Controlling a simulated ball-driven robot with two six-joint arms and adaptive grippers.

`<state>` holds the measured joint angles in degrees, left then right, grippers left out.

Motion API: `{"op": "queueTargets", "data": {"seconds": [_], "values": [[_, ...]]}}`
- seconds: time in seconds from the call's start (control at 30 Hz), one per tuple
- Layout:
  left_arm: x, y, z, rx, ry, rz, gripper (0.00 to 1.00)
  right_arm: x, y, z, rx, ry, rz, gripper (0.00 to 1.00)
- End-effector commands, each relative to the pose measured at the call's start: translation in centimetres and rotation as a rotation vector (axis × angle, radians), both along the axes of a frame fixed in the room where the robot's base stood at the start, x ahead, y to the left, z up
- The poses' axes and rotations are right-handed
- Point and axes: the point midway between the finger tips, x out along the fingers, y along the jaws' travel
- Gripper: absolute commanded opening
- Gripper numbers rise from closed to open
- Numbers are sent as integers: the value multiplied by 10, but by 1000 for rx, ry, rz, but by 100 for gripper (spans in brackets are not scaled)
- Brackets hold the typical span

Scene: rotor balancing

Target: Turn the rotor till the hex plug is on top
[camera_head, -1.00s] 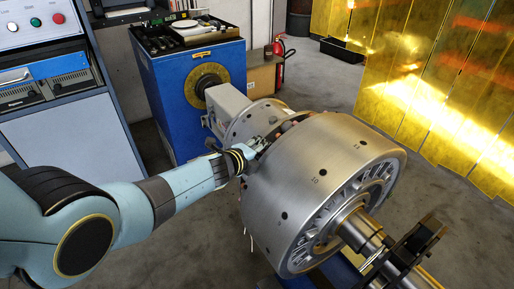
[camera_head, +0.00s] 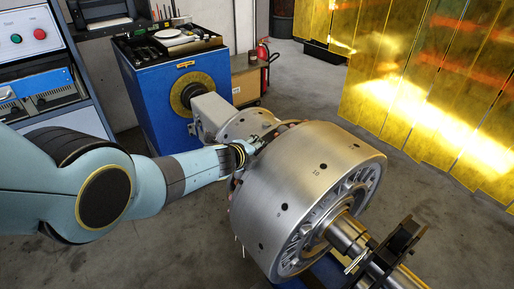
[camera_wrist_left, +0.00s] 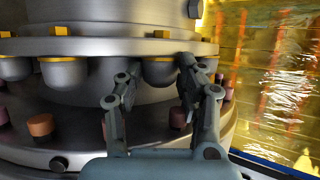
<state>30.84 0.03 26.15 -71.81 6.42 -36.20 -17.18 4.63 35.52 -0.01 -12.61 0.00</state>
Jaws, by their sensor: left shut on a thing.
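The rotor (camera_head: 285,185) is a large silver drum with numbered holes around its rim, lying on a shaft (camera_head: 350,235). My left gripper (camera_head: 258,143) is at its far end, on the upper left. In the left wrist view my left gripper (camera_wrist_left: 155,75) has its two fingers around a rounded metal stud (camera_wrist_left: 158,72) with a yellow top, and is shut on it. Reddish-brown plugs (camera_wrist_left: 40,125) sit in the ledge below. I cannot tell which plug is the hex plug. My right gripper is not in view.
A blue cabinet (camera_head: 165,115) with a tool tray stands behind the rotor. A control panel (camera_head: 38,35) is at the left. A black bracket (camera_head: 402,238) stands over the shaft at the right. Yellow curtains (camera_head: 430,90) hang at the back right, with clear floor before them.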

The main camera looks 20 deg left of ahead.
Motion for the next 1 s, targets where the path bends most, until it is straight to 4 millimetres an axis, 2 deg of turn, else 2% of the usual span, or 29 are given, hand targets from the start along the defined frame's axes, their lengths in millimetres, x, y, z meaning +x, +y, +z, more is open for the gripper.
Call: {"op": "queueTargets", "data": {"seconds": [0.17, 0.2, 0.33, 0.77, 1.0], "values": [[-2, 1, -3, 4, 5, 2, 0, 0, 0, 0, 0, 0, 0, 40], [-2, 1, -3, 3, 5, 2, 42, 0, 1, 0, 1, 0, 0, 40], [-1, 1, -1, 2, 1, 1, 59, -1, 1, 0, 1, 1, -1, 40], [1, 0, 0, 0, -2, 0, 61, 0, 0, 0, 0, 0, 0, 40], [-7, 5, -10, -24, -37, 1, 61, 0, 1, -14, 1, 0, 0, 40]]}}
